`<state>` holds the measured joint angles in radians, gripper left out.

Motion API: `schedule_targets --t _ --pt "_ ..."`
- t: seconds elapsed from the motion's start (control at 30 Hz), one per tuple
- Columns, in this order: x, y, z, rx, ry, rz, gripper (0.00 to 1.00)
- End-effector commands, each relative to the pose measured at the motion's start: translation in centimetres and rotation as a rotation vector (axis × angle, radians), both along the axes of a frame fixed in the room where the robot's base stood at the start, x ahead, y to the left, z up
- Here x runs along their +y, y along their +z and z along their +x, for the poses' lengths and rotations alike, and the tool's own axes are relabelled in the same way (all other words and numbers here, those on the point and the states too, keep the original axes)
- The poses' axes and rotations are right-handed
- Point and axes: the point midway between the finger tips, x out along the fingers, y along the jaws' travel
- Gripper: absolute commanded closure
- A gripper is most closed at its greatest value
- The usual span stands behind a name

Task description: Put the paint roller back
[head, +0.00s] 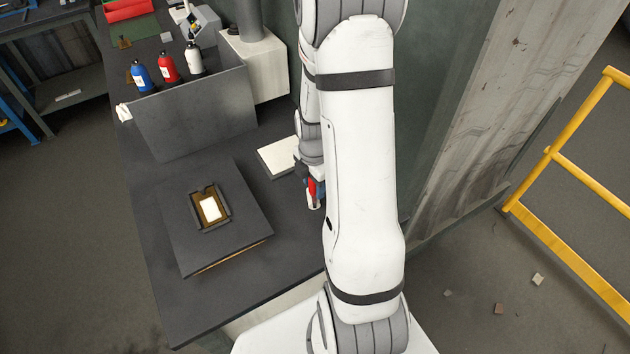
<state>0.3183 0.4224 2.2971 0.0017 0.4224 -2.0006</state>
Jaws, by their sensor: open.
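My arm blocks much of the head view. My gripper (307,174) is low over the right side of the dark workbench, small and partly hidden by the arm link. A small red and white object (314,197) with a bit of blue stands or lies right at the fingertips; it may be the paint roller, but its shape is too small to tell. The jaws are open, and I cannot tell whether they touch it. No other object is clearly a paint roller.
A square dark block (178,223) with a framed, bright recess sits on the workbench (180,318) at front left. A pale flat slab (277,158) lies beside my gripper. Blue, red and white bottles (167,68) stand behind a grey panel (195,115). A yellow railing (555,232) is at right.

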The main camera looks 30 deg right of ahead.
Motion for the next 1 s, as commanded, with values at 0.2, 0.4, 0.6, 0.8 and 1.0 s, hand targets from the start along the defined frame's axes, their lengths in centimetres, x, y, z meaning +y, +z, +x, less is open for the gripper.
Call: schedule_targets --t 0.2,0.4,0.6,0.8,1.0 --pt "0.0 1.1 0.1 -0.004 0.001 -0.002 0.56" --pt "0.0 4.8 0.1 -0.006 0.001 -0.002 0.56" --pt "0.0 8.9 0.1 -0.005 0.001 -0.001 0.56" --pt "0.0 11.5 0.1 -0.002 0.002 -0.001 0.56" --pt "0.9 13.3 -0.4 -0.016 -0.069 -0.004 0.56"
